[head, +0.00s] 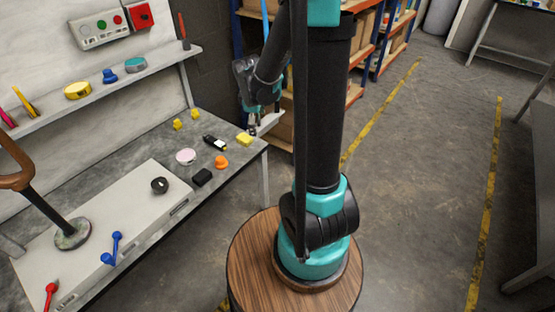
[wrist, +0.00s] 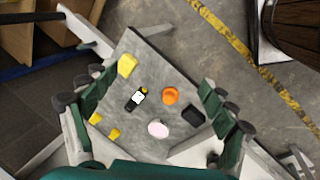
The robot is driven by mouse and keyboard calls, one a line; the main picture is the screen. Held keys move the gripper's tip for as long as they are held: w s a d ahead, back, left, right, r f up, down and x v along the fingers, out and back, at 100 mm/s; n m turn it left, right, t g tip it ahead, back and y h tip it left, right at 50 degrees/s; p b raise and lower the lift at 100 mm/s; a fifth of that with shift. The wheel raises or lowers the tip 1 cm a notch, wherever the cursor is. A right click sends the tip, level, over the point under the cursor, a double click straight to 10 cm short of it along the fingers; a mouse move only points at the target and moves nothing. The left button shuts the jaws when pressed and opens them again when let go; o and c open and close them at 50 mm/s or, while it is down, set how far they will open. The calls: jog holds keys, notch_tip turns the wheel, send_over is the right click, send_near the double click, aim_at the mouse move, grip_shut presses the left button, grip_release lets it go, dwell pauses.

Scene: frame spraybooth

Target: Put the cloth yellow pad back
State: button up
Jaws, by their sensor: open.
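A yellow pad (head: 244,138) lies near the right end of the grey workbench (head: 232,172). It also shows in the wrist view (wrist: 127,66), near the bench corner; I cannot tell its material. Two smaller yellow pieces (head: 178,124) (head: 195,114) lie towards the back of the bench and show in the wrist view (wrist: 95,118) (wrist: 114,133). My gripper (head: 254,114) is beyond the bench's right end in the head view. In the wrist view my gripper (wrist: 157,84) has its fingers wide apart with nothing between them, and it points down at the bench from above.
Near the pad are a black bottle-like item with yellow (head: 215,142), an orange knob (head: 221,162), a pink disc (head: 186,156) and a black block (head: 202,177). A wall shelf (head: 110,85) holds a yellow ring (head: 77,90) and other items. Shelving racks (head: 365,45) stand behind.

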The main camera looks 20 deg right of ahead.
jog(key=s+d+f+m+t+y, duration=0.1)
jog(key=s+m, duration=1.1)
jog(key=s, duration=0.8)
jog(key=shift+d+y, duration=0.25)
jog(key=shift+y, duration=0.05)
